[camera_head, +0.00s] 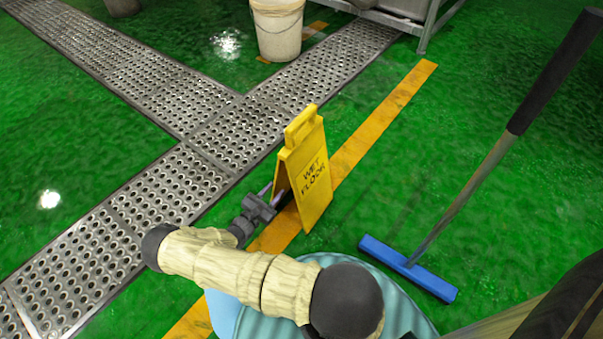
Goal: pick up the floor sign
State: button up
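The yellow floor sign (312,178) stands upright on the floor in the middle of the head view, with "WET FLOOR" on its front panel and a handle opening at its top. My gripper (273,197) is low at the left side of the sign, by the gap between its panels. One finger shows as a thin purple-grey tip against the sign's left edge. The other finger is partly hidden by the sign. I cannot tell whether the fingers touch the sign or how far apart they are.
A blue squeegee (408,268) with a long dark handle leans at the right. A white bucket (278,30) stands at the back beside a metal frame (431,22). A perforated metal drain grate (180,185) crosses the green floor. Open floor lies right of the sign.

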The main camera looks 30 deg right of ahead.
aim_at(283, 184)
jog(key=shift+w+d, duration=0.15)
jog(key=shift+d, duration=0.1)
jog(key=shift+w+d+f+b, duration=0.3)
jog(key=shift+d+b, duration=0.25)
jog(key=shift+b, duration=0.15)
jog(key=b+x, duration=0.2)
jog(key=x, duration=0.1)
jog(key=shift+w+f, duration=0.1)
jog(key=shift+f, duration=0.05)
jog(key=shift+w+d+r, duration=0.2)
jog(key=shift+d, duration=0.2)
jog(key=shift+c, duration=0.4)
grip_shut()
jog(key=shift+r, duration=0.1)
